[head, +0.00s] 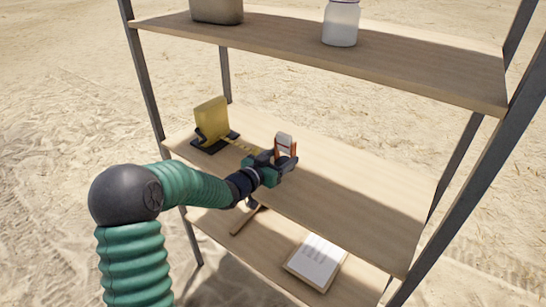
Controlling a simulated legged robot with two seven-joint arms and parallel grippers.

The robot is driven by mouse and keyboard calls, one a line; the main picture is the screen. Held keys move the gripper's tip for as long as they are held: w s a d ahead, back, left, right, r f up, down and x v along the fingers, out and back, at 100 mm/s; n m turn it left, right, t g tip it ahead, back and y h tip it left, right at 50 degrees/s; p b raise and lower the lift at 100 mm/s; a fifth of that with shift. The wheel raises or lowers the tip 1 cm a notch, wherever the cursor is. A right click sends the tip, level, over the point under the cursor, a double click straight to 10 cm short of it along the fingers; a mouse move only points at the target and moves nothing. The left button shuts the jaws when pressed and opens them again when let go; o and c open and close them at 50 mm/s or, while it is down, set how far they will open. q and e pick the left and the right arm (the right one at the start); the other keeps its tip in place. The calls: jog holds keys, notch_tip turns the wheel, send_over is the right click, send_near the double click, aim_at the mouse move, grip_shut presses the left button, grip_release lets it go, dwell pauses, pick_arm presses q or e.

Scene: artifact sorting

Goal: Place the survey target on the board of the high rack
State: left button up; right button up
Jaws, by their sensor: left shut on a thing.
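The rack (472,150) has dark metal posts and wooden boards, with three levels in view. My left gripper (284,157) is over the middle board (352,190). It is shut on a small pale block (285,140) with orange-brown pieces at its sides, which stands upright in the jaws. This may be the survey target, but its face is too small to make out. I cannot tell whether it touches the board. The gripper hides its lower part. My right gripper is not in view.
The board's right part is clear. A jar (341,22) and a tan container (216,10) stand above. A clipboard (316,260) lies below.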

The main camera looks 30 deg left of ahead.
pick_arm(q)
jog(key=a, duration=0.1)
jog(key=w+a, duration=0.1)
jog(key=a, duration=0.1)
jog(key=w+a+f, duration=0.1)
jog(key=shift+a, duration=0.75)
jog(key=f, duration=0.3)
jog(key=shift+s+d, duration=0.15)
jog(key=shift+d, duration=0.15)
jog(key=shift+w+f, duration=0.15)
jog(key=shift+w, duration=0.05)
jog(key=shift+s+a+f, duration=0.1)
jog(key=shift+a+f, duration=0.05)
jog(key=shift+f, duration=0.05)
jog(key=o, duration=1.7)
jog(key=shift+r, duration=0.1)
